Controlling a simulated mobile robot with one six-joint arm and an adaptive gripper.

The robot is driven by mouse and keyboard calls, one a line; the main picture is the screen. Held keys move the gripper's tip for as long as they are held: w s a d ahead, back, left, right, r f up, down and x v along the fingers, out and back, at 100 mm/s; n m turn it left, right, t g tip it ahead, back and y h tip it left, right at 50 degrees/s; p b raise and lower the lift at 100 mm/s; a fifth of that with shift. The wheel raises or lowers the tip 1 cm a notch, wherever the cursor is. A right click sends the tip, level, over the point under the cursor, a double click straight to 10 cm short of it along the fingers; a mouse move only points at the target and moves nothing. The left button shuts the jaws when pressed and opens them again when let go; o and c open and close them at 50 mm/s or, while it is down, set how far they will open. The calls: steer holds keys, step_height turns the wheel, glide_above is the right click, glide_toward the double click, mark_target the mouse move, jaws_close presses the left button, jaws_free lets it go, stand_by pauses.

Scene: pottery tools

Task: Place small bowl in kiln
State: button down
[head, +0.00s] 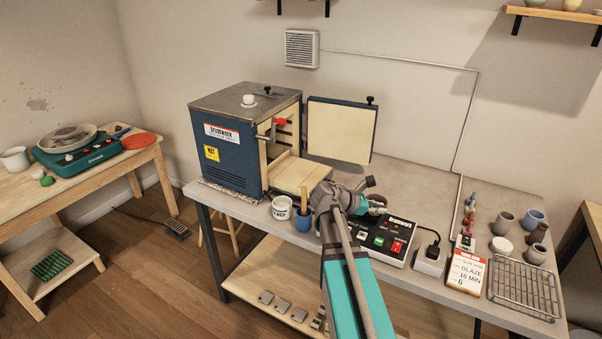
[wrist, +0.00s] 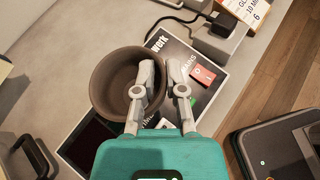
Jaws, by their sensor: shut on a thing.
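The small bowl (wrist: 112,75) is brown-grey and round, and seen from above in the wrist view. My gripper (wrist: 160,68) is shut on its wall, with one finger inside the bowl and the other outside. In the head view my gripper (head: 371,204) holds the bowl above or near the black control box, partly hidden by my arm. The kiln (head: 229,145) is a blue box with a grey top, at the left of the bench. Its door (head: 341,130) stands open to the right. A pale slab (head: 302,175) extends out from its opening, left of my gripper.
A white tub (head: 282,208) and a blue cup (head: 303,221) stand before the kiln. The control box (head: 396,240) with coloured buttons lies below my gripper. Several pots, a timer card (head: 467,273) and a wire rack (head: 523,287) are at the right. The bench behind the control box is clear.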

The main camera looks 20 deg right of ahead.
steer(key=shift+w+a, duration=0.1)
steer(key=w+a+r+n+t+p, duration=0.2)
steer(key=w+r+t+p, duration=0.1)
steer(key=w, duration=0.4)
steer(key=w+a+r+n+t+y+p, duration=0.1)
steer(key=w+a+r+n+t+p, duration=0.1)
steer(key=w, duration=0.5)
steer(key=w+a+r+n+t+p, duration=0.3)
steer(key=w+n+t, duration=0.1)
steer(key=w, duration=0.3)
steer(key=shift+w+a+r+y+p, duration=0.2)
steer(key=shift+r+y+p, duration=0.1)
steer(key=shift+r, duration=0.1)
steer(key=w+f+b, duration=0.3)
steer(key=w, duration=0.1)
steer(key=w+f+b, duration=0.3)
steer(key=w, duration=0.1)
steer(key=w+f+b, duration=0.3)
steer(key=w, duration=0.2)
steer(key=shift+d, duration=0.4)
